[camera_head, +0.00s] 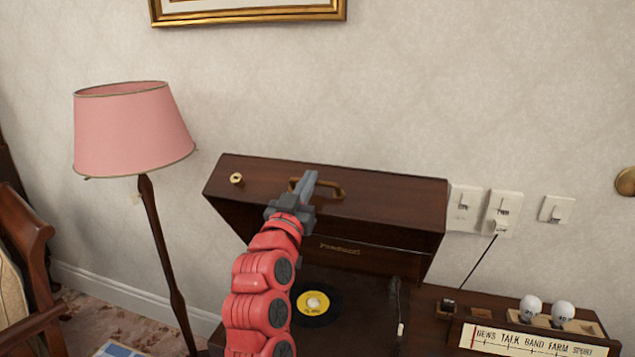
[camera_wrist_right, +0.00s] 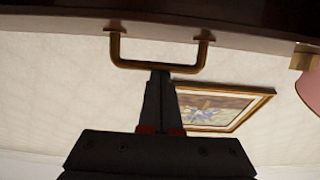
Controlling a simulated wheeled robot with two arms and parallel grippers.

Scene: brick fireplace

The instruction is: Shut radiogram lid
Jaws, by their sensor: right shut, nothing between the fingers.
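The radiogram lid (camera_head: 390,208) is dark wood and stands raised and tilted over the radiogram in the head view. A brass handle (camera_head: 331,190) and a small brass knob or lock (camera_head: 237,179) sit on its upward-facing edge. My right gripper (camera_head: 310,175) is shut and empty, with its tips by the handle. In the right wrist view the closed fingertips (camera_wrist_right: 161,73) overlap the handle's bar (camera_wrist_right: 155,67); I cannot tell whether they touch it. A record (camera_head: 314,304) with a yellow label lies inside the radiogram. My right arm hides part of the lid and the interior. My left gripper is not in view.
A pink-shaded floor lamp (camera_head: 134,130) stands left of the radiogram. White switches (camera_head: 502,212) are on the wall at right. The control panel (camera_head: 535,342) with two white knobs is at lower right. A wooden chair (camera_head: 28,270) is at far left.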

